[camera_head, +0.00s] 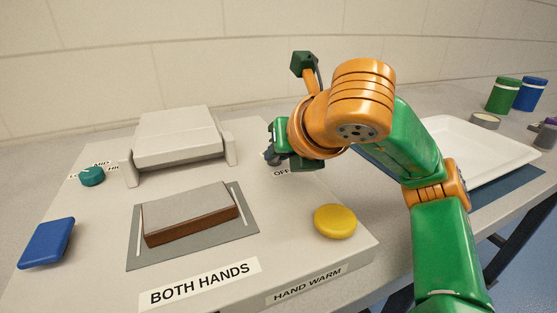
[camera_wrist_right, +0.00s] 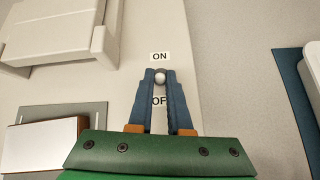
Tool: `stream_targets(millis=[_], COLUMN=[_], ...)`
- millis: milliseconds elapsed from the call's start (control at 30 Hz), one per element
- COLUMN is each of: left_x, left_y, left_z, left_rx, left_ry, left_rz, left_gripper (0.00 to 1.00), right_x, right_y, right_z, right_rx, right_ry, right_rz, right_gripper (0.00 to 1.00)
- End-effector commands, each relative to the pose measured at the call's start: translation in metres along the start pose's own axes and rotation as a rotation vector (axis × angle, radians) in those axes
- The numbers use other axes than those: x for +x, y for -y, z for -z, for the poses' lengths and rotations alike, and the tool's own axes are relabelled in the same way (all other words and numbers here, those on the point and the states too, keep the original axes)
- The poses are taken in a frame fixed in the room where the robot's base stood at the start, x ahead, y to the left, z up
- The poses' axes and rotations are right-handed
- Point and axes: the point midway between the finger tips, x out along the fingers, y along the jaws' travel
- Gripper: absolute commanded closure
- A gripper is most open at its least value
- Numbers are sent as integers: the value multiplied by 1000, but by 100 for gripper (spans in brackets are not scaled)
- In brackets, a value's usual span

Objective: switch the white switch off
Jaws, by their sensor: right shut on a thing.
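The white switch (camera_wrist_right: 160,77) shows as a small pale round tip between the fingertips of my right gripper (camera_wrist_right: 161,73) in the right wrist view. The fingers are shut on it. An ON label (camera_wrist_right: 160,57) lies just beyond the tip, and an OFF label (camera_wrist_right: 159,101) lies between the fingers, partly covered. The tip is nearer the ON label. In the head view my right gripper (camera_head: 271,157) reaches down at the back right of the press panel, and its wrist hides the switch. My left gripper is not in view.
The grey press (camera_head: 178,138) stands left of my right gripper. The panel also has a yellow button (camera_head: 335,221), a blue paddle (camera_head: 46,243), a teal knob (camera_head: 92,176) and a brown-edged block (camera_head: 192,225). A white tray (camera_head: 470,140) and jars stand at the right.

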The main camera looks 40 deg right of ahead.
Motion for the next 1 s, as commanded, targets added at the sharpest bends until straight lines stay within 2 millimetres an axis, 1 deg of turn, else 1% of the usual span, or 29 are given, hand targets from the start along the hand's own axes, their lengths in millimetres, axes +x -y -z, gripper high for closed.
stream_targets(millis=[400,433,467,500,533,833,900,1000], left_x=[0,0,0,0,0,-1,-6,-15], left_y=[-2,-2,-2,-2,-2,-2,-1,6], left_z=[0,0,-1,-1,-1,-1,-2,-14], left_rx=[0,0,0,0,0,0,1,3], left_ry=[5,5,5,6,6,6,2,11], left_rz=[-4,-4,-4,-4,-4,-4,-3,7], left_gripper=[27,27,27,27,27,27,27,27], right_x=[-1,-1,-1,-1,-1,-2,-10,-30], right_y=[0,0,0,0,0,0,-1,0], right_z=[-2,-2,-2,-2,-1,-1,-4,-7], right_rx=[3,3,3,3,2,0,-1,1], right_ry=[12,12,12,11,11,8,11,14], right_rz=[-2,-2,-2,-2,-2,-1,-2,-1], right_gripper=[100,78,70,59,54,54,54,54])
